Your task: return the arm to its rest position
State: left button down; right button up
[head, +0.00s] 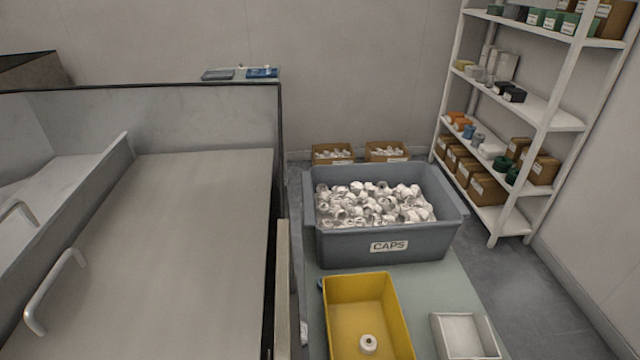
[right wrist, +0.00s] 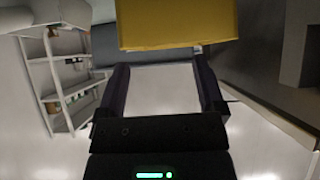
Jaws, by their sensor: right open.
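My right gripper (right wrist: 161,72) shows in the right wrist view. Its two dark fingers are apart, with only a pale surface visible between them. The yellow bin (right wrist: 178,26) fills the top of that view, just beyond the fingertips; I cannot tell whether they touch it. In the head view neither gripper shows. There the yellow bin (head: 402,318) stands on the green-grey table (head: 446,288) with one white cap (head: 368,344) on its floor.
A grey bin marked CAPS (head: 338,250), full of white caps, stands behind the yellow bin. A white tray (head: 437,335) is to its right. A large walled bench with handles (head: 190,230) takes up the left. Shelves (head: 548,112) stand at the right, with grey floor between.

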jog(key=s+d+f+n+g, duration=0.1)
jog(key=s+d+f+g, duration=0.15)
jog(key=s+g, duration=0.65)
jog(key=s+f, duration=0.2)
jog(key=f, duration=0.7)
jog(key=s+f, duration=0.2)
jog(key=f, duration=0.6)
jog(key=s+d+f+g, duration=0.1)
jog(key=s+d+f, duration=0.2)
jog(key=s+f, duration=0.7)
jog(key=s, duration=0.3)
jog(key=shift+s+d+f+n+h, duration=0.15)
jog(key=shift+s+d+n+h, duration=0.1)
jog(key=shift+n+h, duration=0.15)
